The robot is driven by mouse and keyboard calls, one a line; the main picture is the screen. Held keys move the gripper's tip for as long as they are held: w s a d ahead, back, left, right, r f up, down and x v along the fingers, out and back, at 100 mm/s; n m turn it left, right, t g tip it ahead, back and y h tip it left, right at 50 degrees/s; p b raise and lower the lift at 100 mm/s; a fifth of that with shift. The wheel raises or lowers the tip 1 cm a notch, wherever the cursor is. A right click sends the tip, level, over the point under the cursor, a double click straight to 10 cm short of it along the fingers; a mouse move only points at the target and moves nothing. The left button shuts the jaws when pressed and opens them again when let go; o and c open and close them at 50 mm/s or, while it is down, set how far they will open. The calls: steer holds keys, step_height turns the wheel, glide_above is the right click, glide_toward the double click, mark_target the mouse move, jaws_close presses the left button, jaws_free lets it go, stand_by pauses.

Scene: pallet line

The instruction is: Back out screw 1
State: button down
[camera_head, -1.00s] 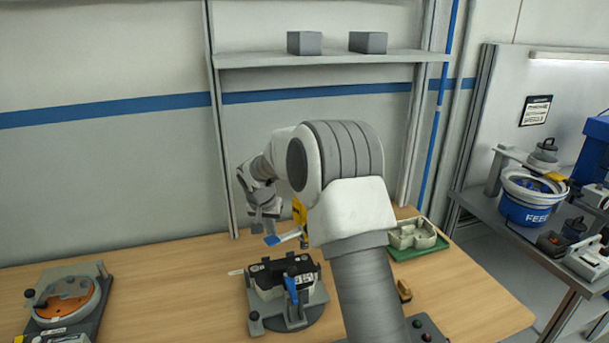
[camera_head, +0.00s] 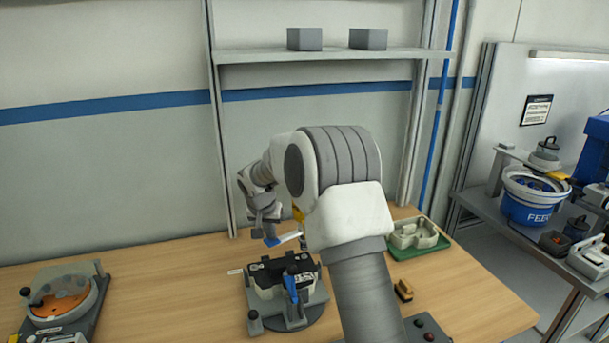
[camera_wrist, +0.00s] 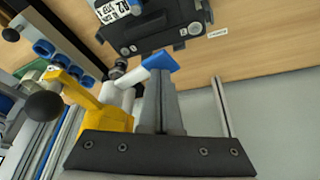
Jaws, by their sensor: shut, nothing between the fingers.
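A black unit (camera_head: 281,270) sits in a grey fixture (camera_head: 310,307) on the wooden bench. In the wrist view the black unit (camera_wrist: 158,30) shows a white printed label and small round screw-like heads (camera_wrist: 194,28) along its near edge. My gripper (camera_head: 265,230) is above and behind the fixture, apart from the unit. In the wrist view my gripper (camera_wrist: 160,78) is shut and empty. A white piece with a blue end (camera_wrist: 160,62) shows just beyond the fingertips; contact is unclear.
A yellow part (camera_wrist: 90,100) stands beside the gripper. A blue-handled clamp (camera_head: 291,287) rises at the fixture's front. A green tray (camera_head: 420,250) with a pale insert lies right. An orange disc fixture (camera_head: 62,304) is far left.

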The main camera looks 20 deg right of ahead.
mark_target(271, 242)
steer(key=shift+f+b, duration=1.5)
steer(key=shift+f, duration=0.4)
steer(key=shift+s, duration=0.1)
steer(key=shift+a+r+b, duration=0.1)
steer(key=shift+r+b, duration=0.4)
steer(key=shift+b, duration=0.6)
stand_by(0.7)
steer(key=shift+r, duration=0.1)
stand_by(0.5)
steer(key=shift+r+p, duration=2.7)
steer(key=shift+r, duration=1.9)
